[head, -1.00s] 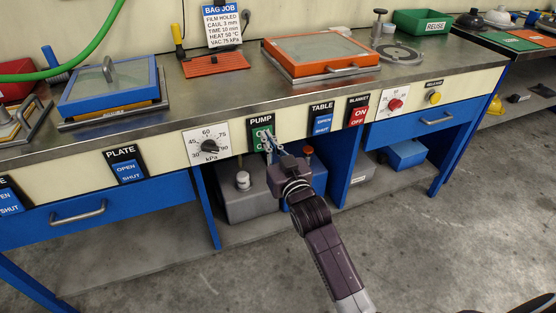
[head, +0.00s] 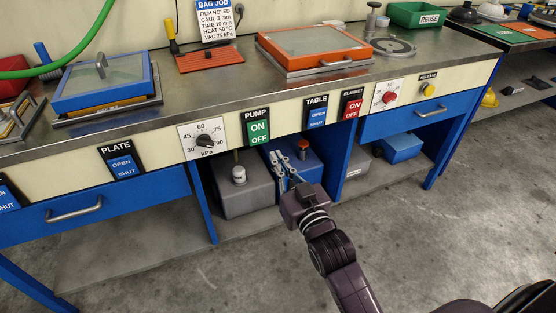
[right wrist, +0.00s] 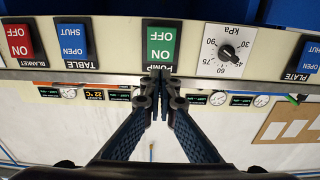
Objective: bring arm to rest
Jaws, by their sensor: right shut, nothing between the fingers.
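My right gripper (head: 277,155) is shut and empty, hanging in front of the open bay under the bench. Its fingertips are below and slightly right of the green PUMP switch (head: 258,132) in the head view, apart from it. In the right wrist view, which is upside down, the closed fingertips (right wrist: 160,74) appear against the lower edge of the PUMP plate (right wrist: 161,45); the gap cannot be judged there. My left gripper is not in view.
The bench front carries a kPa dial (head: 205,141), TABLE switch (head: 317,116), BLANKET switch (head: 353,107) and PLATE switch (head: 122,166). A grey tank (head: 245,194) and a blue tank (head: 303,165) stand below. The floor in front is clear.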

